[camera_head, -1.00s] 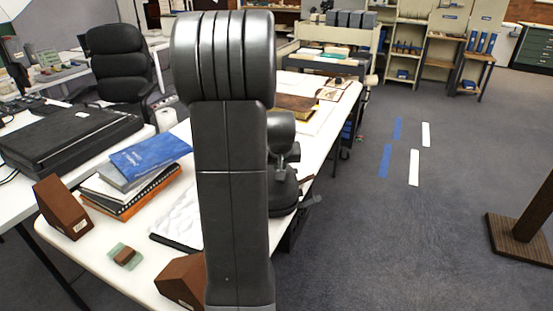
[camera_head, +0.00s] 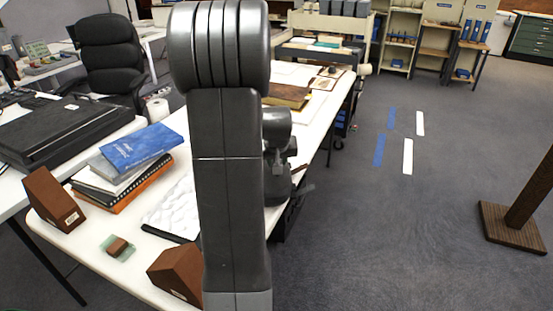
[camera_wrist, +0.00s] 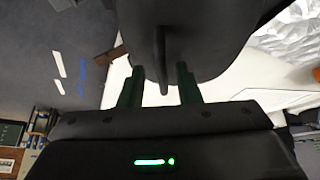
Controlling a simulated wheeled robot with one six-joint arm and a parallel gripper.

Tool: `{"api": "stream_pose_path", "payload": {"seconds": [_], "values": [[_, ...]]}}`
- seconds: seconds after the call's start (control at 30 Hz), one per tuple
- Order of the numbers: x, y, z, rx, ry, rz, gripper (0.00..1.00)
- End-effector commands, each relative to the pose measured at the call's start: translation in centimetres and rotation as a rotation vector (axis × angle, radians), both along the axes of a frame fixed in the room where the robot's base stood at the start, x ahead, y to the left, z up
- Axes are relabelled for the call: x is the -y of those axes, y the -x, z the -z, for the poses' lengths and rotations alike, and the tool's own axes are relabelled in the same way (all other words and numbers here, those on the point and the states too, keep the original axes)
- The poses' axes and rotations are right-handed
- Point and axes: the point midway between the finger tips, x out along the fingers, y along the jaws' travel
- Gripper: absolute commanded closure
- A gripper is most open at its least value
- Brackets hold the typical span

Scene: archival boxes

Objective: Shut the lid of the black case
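A shallow black case (camera_head: 168,233) with crumpled white material inside lies on the white table, partly hidden by my arm. The white material also shows at the upper right of the wrist view. A dark rounded shape (camera_wrist: 215,50) with a narrow ridge fills the top middle of the wrist view; I cannot tell for sure whether it is the case's lid. My gripper (camera_wrist: 160,86) has its two green fingers apart, one on each side of the ridge, with gaps showing. In the head view my arm hides most of that area, so the lid's angle cannot be told.
Brown wedge blocks (camera_head: 53,200) (camera_head: 177,272), a stack of books (camera_head: 125,170) and a small brown piece on a green pad (camera_head: 118,246) lie on the table (camera_head: 90,250). A flat black box (camera_head: 60,130) lies at left. The floor at right is open, with a wooden stand (camera_head: 512,230).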

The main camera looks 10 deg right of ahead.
Motion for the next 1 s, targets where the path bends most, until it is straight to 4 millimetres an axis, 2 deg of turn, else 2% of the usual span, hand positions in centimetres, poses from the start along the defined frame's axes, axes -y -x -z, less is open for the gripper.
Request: {"api": "stream_pose_path", "payload": {"seconds": [0.27, 0.43, 0.83, 1.0], "values": [[0.0, -0.1, -0.3, 0.004, 0.0, 0.0, 0.69], [-0.2, 0.5, -1.4, 0.006, 0.001, -0.001, 0.69], [-1.0, 4.2, -8.5, 0.009, 0.002, 0.0, 0.69], [-1.3, 5.5, -10.9, 0.007, 0.001, 0.0, 0.69]]}}
